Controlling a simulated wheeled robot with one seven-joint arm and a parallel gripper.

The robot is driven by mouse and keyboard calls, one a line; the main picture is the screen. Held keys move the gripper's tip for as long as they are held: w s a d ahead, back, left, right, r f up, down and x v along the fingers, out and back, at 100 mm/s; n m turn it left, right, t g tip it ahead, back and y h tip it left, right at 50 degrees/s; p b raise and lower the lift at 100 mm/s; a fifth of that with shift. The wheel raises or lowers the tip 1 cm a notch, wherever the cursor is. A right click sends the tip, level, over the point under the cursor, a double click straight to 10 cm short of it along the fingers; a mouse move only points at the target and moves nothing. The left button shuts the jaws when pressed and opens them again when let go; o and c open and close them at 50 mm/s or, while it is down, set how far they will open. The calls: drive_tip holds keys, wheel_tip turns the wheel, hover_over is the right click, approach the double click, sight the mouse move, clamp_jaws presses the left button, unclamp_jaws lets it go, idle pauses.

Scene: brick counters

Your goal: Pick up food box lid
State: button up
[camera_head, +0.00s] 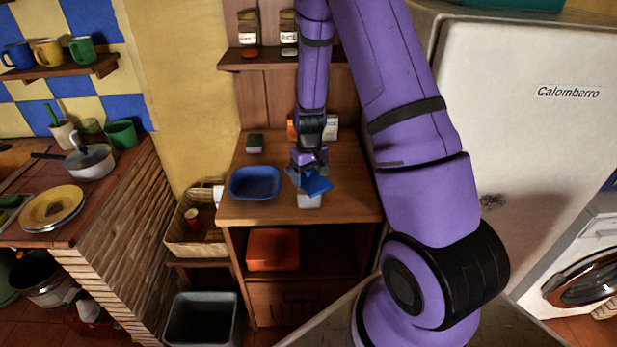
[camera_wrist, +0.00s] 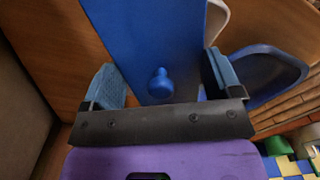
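The food box lid is a flat blue panel with a round knob; it shows in the wrist view (camera_wrist: 165,40) and in the head view (camera_head: 318,184). The white food box (camera_head: 309,201) is under it on the wooden cabinet, mostly covered; a pale edge shows beside the lid in the wrist view. My gripper (camera_wrist: 165,80) has its two blue-padded fingers wide apart, one on each side of the lid, with the knob between them. The knob is not clasped. I cannot tell whether the pads touch the lid's edges.
A blue bowl (camera_head: 255,183) stands left of the box. The wooden cabinet top (camera_head: 345,205) is clear at the front right. A small dark box (camera_head: 254,143) and other items stand at the back. The white fridge (camera_head: 520,130) is close on the right.

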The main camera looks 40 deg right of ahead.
drive_tip(key=shift+c, duration=1.3)
